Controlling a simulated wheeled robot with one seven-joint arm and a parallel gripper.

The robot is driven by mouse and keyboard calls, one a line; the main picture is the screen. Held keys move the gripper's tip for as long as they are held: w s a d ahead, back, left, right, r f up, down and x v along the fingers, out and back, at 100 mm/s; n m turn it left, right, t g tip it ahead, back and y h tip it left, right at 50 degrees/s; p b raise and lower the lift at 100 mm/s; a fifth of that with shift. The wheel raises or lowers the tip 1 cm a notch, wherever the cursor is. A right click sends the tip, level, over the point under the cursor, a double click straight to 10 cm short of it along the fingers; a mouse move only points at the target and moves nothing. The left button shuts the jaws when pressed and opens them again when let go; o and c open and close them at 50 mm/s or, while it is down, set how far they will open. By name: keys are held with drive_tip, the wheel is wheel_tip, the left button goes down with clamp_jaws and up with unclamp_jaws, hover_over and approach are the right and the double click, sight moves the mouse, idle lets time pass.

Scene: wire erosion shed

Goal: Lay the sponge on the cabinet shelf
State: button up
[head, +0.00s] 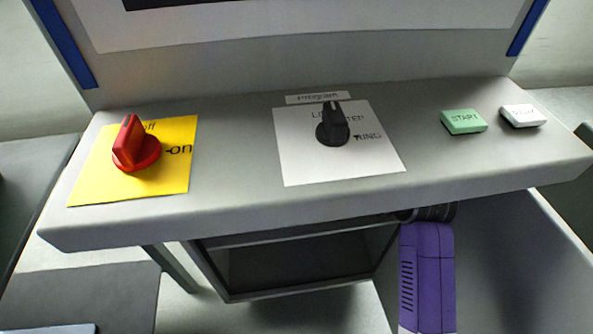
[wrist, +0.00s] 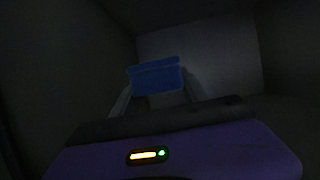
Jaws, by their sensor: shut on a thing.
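In the wrist view, a blue sponge (wrist: 154,77) sits between the two pale fingers of my gripper (wrist: 157,90), which is shut on it. The sponge is held in the air, facing a dim grey wall. In the head view, an open dark cabinet (head: 215,270) stands under the control panel; its upper part is hidden by the panel. My purple arm reaches under the panel at the cabinet's right side. My gripper and the sponge are hidden in the head view. The wrist view is too dark to tell a shelf surface.
The grey control panel (head: 230,205) overhangs the cabinet. It carries a red knob (head: 136,150), a black knob (head: 333,127), a green START button (head: 463,121) and a white button (head: 523,115). Dark walls close in around my gripper in the wrist view.

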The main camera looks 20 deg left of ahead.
drive_tip(key=shift+w+a+f, duration=0.2)
drive_tip(key=shift+w+f, duration=0.05)
drive_tip(key=shift+w, duration=0.05)
wheel_tip(320, 180, down, 20)
drive_tip(key=b, duration=0.6)
drive_tip(key=shift+r, duration=0.2)
drive_tip(key=shift+f+b, duration=0.15)
drive_tip(key=shift+b, duration=0.2)
drive_tip(key=o, duration=1.3)
